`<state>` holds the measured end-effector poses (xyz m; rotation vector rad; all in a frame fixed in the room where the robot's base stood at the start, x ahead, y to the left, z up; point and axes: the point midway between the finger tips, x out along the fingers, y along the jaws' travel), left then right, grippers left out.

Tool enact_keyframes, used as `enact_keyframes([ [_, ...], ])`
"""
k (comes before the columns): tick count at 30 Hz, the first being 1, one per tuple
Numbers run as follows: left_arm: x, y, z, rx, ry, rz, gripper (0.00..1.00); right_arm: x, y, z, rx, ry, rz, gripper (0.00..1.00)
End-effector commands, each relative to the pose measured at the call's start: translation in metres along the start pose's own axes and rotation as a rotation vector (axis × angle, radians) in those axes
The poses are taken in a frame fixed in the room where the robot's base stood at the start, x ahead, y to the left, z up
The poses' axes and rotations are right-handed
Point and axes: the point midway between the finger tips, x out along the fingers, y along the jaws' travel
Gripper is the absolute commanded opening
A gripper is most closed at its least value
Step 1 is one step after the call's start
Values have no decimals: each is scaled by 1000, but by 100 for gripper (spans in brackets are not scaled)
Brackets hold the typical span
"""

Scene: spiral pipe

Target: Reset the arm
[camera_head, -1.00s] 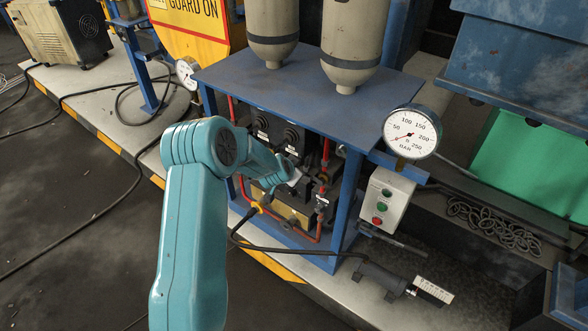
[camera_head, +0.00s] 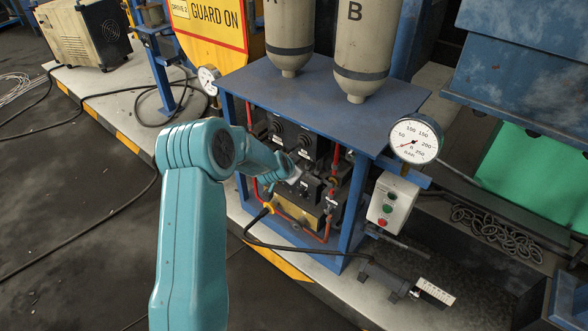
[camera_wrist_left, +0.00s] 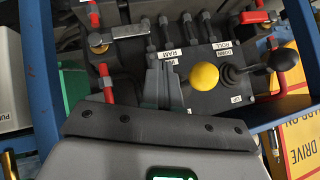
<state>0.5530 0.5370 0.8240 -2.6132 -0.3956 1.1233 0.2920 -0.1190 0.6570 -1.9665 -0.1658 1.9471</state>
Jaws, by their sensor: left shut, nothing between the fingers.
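My left arm (camera_head: 190,240) is teal and rises from the bottom of the head view, bending toward the blue-framed machine. Its gripper (camera_head: 299,178) is small there, in front of the black valve block. In the left wrist view my left gripper (camera_wrist_left: 163,85) is shut and empty, its fingers pointing at the black control panel (camera_wrist_left: 215,100). A yellow knob (camera_wrist_left: 204,76) is just right of the fingers, and a black-knobbed lever (camera_wrist_left: 283,60) is farther right. I cannot tell whether the fingertips touch the panel. My right gripper is out of view.
The blue frame (camera_head: 355,215) and red pipes (camera_head: 333,165) surround the valve area. A pressure gauge (camera_head: 415,139) and button box (camera_head: 391,200) stand right of it. Two grey cylinders (camera_head: 362,45) stand on top. The dark floor (camera_head: 75,230) at left is mostly clear, with cables.

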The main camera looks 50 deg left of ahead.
Motion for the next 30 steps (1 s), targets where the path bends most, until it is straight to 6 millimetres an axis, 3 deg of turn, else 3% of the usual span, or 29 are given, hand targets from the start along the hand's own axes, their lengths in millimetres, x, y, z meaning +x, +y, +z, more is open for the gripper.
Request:
enact_keyframes([
  [12, 2, 0, -4, 2, 3, 1, 0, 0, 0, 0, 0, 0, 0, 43],
  [15, 4, 19, -15, 20, 18, 29, 0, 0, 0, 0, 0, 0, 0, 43],
  [17, 8, 49, -21, 43, 22, 74, 0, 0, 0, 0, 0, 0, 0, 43],
  [20, 9, 123, -9, 104, -9, 196, 0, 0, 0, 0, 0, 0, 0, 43],
  [24, -12, 233, 35, 183, -91, 390, 0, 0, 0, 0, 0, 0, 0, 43],
  [26, -28, 275, 60, 194, -140, 468, 0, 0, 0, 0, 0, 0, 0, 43],
  [30, -83, 355, 128, 174, -296, 632, 0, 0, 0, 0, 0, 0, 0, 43],
])
